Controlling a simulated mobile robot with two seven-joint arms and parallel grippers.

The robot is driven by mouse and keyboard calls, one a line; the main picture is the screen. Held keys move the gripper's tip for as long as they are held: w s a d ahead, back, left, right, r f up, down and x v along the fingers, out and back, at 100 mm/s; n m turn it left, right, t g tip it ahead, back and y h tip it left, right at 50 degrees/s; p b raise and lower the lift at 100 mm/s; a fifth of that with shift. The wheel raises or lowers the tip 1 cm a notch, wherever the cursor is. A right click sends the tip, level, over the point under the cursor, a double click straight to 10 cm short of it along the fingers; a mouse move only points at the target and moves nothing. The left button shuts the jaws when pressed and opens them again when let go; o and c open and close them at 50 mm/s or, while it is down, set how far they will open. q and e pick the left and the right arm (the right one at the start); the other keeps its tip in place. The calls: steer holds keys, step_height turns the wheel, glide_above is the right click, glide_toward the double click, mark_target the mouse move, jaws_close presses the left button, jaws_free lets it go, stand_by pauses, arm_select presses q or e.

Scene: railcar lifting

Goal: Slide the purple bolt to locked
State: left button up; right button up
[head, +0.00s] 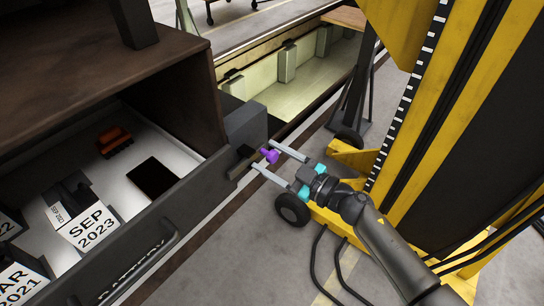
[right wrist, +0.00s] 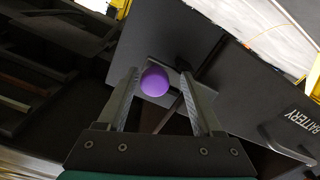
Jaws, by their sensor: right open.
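The purple bolt (head: 269,154) has a rounded knob and sticks out from a dark bar at the right end of the open drawer front. In the right wrist view the knob (right wrist: 154,81) shows as a purple ball. My right gripper (head: 267,155) is open, with one finger on each side of the knob. In the right wrist view the fingers (right wrist: 159,74) show gaps beside the knob, though it sits closer to the left finger. Whether the bolt is locked cannot be told. My left gripper is not in view.
The open battery drawer (head: 130,262) holds date-marked blocks (head: 92,228), a black flat piece (head: 153,178) and an orange-brown item (head: 114,140). A dark block (head: 246,126) stands beside the bolt. A yellow lifting column (head: 440,130) with wheels stands close on the right.

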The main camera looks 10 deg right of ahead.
steer(key=shift+d, duration=0.15)
steer(key=b+v, duration=0.1)
steer(key=v, duration=1.4)
steer(key=shift+b, duration=0.4)
steer(key=d+f+m+h+b, duration=0.3)
steer(key=f+h, duration=0.1)
steer(key=f, duration=0.6)
steer(key=d+f+m+h+b, duration=0.2)
steer(key=d+f+m+h, duration=0.1)
steer(key=f, duration=0.8)
steer(key=s+d+f+m+g+h+b, duration=0.1)
steer(key=s+f+m+g+h+b, duration=0.15)
steer(key=f, duration=0.65)
steer(key=s+f+m+g+h+b, duration=0.15)
steer(key=s+f, duration=0.25)
steer(key=f, duration=0.5)
steer(key=s+a+f+g+b, duration=0.3)
steer(key=s+a+f+g, duration=0.1)
steer(key=s+f, duration=0.7)
steer(key=s+a+f+g+b, duration=0.3)
steer(key=s+a+f+g, duration=0.1)
steer(key=s+f, duration=0.6)
steer(key=s+g, duration=0.1)
steer(key=s, duration=0.2)
steer(key=shift+s+a+f, duration=0.3)
steer(key=shift+s+f, duration=0.05)
steer(key=shift+s, duration=0.05)
